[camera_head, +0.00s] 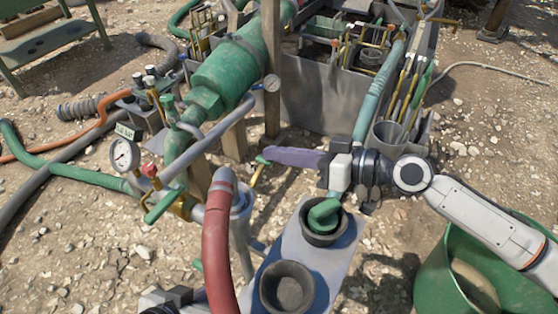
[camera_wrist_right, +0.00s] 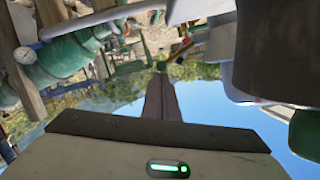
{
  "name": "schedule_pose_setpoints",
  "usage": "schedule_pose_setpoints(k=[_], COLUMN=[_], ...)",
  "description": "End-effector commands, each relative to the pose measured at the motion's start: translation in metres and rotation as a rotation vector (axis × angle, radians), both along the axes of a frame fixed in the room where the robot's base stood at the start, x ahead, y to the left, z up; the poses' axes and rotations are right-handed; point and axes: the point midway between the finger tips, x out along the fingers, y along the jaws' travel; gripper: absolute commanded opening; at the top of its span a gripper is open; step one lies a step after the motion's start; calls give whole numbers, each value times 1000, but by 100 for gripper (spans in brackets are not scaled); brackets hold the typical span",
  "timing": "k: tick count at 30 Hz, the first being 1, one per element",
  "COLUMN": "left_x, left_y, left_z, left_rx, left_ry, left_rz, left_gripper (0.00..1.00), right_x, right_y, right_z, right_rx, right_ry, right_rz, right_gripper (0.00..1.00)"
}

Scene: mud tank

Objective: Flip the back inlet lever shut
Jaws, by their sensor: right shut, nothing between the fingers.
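My right gripper (camera_head: 268,154) reaches in from the right with its long dark fingers together and empty. Its tips are at the green end of a brass-coloured lever (camera_head: 257,176), which stands up at a slant behind the red hose. I take this for the back inlet lever; whether the fingers touch it I cannot tell. In the right wrist view the shut fingers (camera_wrist_right: 162,98) point at a small green tip (camera_wrist_right: 162,66). A second lever with a green handle (camera_head: 163,206) sits left of the red hose. What looks like my left gripper's body (camera_head: 172,299) shows at the bottom edge; its fingers are hidden.
A red hose (camera_head: 217,245) rises in front of the lever. A grey plate (camera_head: 335,262) with two black-rimmed openings lies nearer. A pressure gauge (camera_head: 124,155) and a green pump body (camera_head: 222,75) stand left and behind. A green tub (camera_head: 432,275) is at lower right.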

Motion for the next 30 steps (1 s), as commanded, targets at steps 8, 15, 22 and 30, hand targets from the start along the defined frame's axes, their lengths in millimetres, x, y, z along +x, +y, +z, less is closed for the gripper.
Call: schedule_pose_setpoints(k=[8,15,22,30], left_x=[-1,-1,-3,-1], left_y=[-2,-1,8,7], left_z=[-1,1,15,8], left_rx=[3,2,-9,-9], left_ry=[11,7,-33,-35], left_rz=[-15,-10,52,46], left_gripper=[0,0,0,0], right_x=[0,1,7,-25], right_y=[0,-1,-7,-62], right_z=[0,5,47,51], right_rx=[16,14,15,12], right_ry=[24,22,20,27], right_rz=[2,2,1,-1], right_gripper=[0,0,0,0])
